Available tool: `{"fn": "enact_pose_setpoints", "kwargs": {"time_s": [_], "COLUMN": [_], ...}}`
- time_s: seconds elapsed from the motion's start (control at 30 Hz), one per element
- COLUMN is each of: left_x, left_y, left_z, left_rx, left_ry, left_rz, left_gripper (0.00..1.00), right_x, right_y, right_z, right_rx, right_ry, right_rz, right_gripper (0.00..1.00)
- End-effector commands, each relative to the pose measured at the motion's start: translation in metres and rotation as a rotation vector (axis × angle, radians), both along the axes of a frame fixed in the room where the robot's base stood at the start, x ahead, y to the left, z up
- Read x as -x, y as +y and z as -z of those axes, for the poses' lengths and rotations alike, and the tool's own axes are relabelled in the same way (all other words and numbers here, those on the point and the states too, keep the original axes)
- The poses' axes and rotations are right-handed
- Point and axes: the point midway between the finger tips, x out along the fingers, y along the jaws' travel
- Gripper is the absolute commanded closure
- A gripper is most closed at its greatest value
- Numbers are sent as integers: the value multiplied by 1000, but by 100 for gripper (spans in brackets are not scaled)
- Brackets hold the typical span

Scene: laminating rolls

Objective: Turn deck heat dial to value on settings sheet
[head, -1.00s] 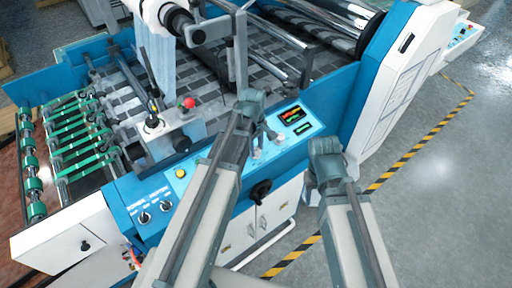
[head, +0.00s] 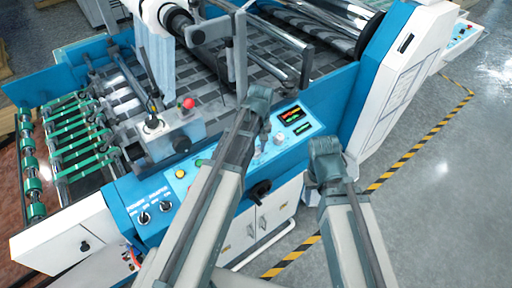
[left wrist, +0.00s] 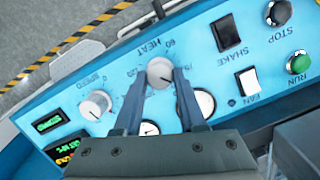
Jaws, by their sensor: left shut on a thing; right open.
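The HEAT dial (left wrist: 160,72) is a pale round knob on the blue control panel, seen upside down in the left wrist view. My left gripper (left wrist: 158,80) is shut on it, one dark finger on each side. The fingers cover part of the dial's scale; a 60 shows beside it. In the head view my left gripper (head: 264,128) reaches down to the panel and hides the dial. My right gripper (head: 325,155) is over the floor just right of the machine's front, apart from the panel; its fingertips are hard to make out. I cannot identify a settings sheet with certainty.
Close to the HEAT dial are the SPEED knob (left wrist: 96,105), a round gauge (left wrist: 203,103), the SHAKE switch (left wrist: 228,32) and the FAN switch (left wrist: 247,82). The green RUN button (left wrist: 299,62) is further right. Lit displays (head: 293,115) sit on the panel. Clear floor lies at right.

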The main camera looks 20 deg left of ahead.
Motion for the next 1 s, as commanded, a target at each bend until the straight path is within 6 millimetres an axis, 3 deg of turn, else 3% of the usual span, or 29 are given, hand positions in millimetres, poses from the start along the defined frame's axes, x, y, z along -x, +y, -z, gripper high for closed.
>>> {"fn": "enact_pose_setpoints", "kwargs": {"time_s": [0.6, 1.0], "left_x": [-1, -1], "left_y": [-4, -5], "left_z": [1, 1], "left_rx": [-76, -109], "left_ry": [99, 141], "left_rz": [562, 806], "left_gripper": [100, 100], "right_x": [0, 0], "right_y": [0, 0], "right_z": [4, 6], "right_rx": [0, 0], "right_ry": [0, 0], "right_rz": [0, 0], "right_gripper": [50, 50]}}
